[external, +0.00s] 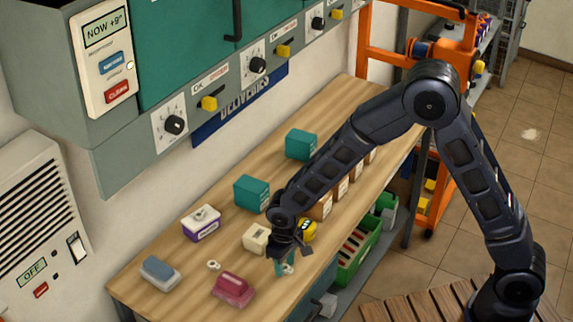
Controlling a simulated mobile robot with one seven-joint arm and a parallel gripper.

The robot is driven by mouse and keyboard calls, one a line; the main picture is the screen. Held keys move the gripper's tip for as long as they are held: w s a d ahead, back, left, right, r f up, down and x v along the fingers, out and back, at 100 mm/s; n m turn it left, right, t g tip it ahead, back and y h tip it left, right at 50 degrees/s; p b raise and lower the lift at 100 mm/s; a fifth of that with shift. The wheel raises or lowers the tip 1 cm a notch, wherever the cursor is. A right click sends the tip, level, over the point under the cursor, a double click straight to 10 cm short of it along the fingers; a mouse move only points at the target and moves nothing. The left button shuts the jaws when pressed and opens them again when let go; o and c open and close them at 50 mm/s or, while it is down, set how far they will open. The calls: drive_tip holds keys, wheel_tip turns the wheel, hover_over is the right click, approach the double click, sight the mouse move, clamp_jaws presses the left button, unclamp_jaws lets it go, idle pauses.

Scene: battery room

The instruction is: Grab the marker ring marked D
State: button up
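My gripper (287,249) points down over the front part of the wooden bench. A teal piece (281,266) and a small white ring-like thing (289,269) show right below it. I cannot tell whether the gripper touches or holds either one. Another small white ring (213,265) lies on the bench to the left, apart from the gripper. No letter is legible on either, so I cannot tell which is marked D. The fingers are dark and small here, and their opening is unclear.
On the wooden bench (155,301) are a blue-grey block (159,272), a red block (234,288), a purple-white box (201,223), a cream box (256,238), a yellow item (307,231) and teal boxes (252,193). A green crate (357,250) sits below.

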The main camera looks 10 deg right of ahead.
drive_tip(key=c, duration=0.7)
